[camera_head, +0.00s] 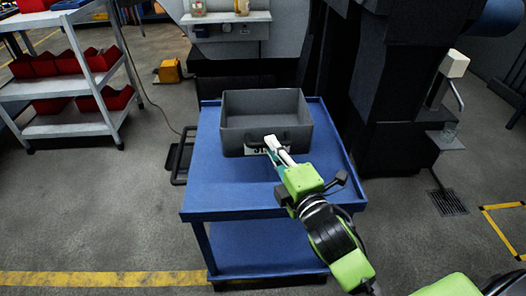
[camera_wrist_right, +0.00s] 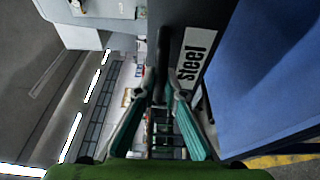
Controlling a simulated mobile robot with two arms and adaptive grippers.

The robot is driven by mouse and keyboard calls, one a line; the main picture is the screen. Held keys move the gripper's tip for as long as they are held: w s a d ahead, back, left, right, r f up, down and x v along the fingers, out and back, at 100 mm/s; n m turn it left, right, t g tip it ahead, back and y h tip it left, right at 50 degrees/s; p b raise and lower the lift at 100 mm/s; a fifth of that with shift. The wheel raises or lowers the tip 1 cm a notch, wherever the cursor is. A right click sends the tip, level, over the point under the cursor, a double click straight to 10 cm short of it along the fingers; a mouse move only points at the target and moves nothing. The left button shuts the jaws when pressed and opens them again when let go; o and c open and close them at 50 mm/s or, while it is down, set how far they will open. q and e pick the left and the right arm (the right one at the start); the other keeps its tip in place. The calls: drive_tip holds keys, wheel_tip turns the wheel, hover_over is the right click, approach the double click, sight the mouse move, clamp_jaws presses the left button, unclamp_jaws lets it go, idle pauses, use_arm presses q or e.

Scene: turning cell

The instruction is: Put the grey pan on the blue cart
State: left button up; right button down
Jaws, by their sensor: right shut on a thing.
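The grey pan (camera_head: 232,138) is an open, empty-looking rectangular bin with a dark front handle and a white label. In the head view it is level over the far part of the top of the blue cart (camera_head: 228,192); I cannot tell if its base touches the top. My right gripper (camera_head: 275,148) is shut on the pan's front handle. The fingers partly cover the label in the head view. My left gripper is not in view.
A grey shelf rack (camera_head: 75,128) with several red bins stands at the left. A dark machine (camera_head: 405,110) stands close to the cart's right side. The cart's push handle (camera_head: 178,165) sticks out left. The front of the cart top is clear.

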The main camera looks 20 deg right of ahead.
drive_tip(key=w+f+b, duration=0.1)
drive_tip(key=w+f, duration=0.1)
drive_tip(key=w, duration=0.1)
drive_tip(key=w+d+f+b, duration=0.1)
drive_tip(key=w+f, duration=0.1)
drive_tip(key=w, duration=0.1)
drive_tip(key=w+d+f+b, duration=0.1)
drive_tip(key=w+f, duration=0.2)
drive_tip(key=shift+w+d+f, duration=0.1)
drive_tip(key=shift+w+f, duration=0.2)
drive_tip(key=shift+f, duration=0.1)
drive_tip(key=f, duration=0.1)
drive_tip(key=f+b, duration=0.1)
drive_tip(key=f, duration=0.1)
drive_tip(key=shift+w+f+b, duration=0.25)
drive_tip(key=shift+b, duration=0.15)
drive_tip(key=shift+f, duration=0.1)
drive_tip(key=c, duration=2.1)
unclamp_jaws()
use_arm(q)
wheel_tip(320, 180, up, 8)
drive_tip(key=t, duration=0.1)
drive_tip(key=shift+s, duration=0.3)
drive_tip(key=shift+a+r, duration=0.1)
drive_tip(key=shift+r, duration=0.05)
use_arm(e)
drive_tip(key=shift+s, duration=0.1)
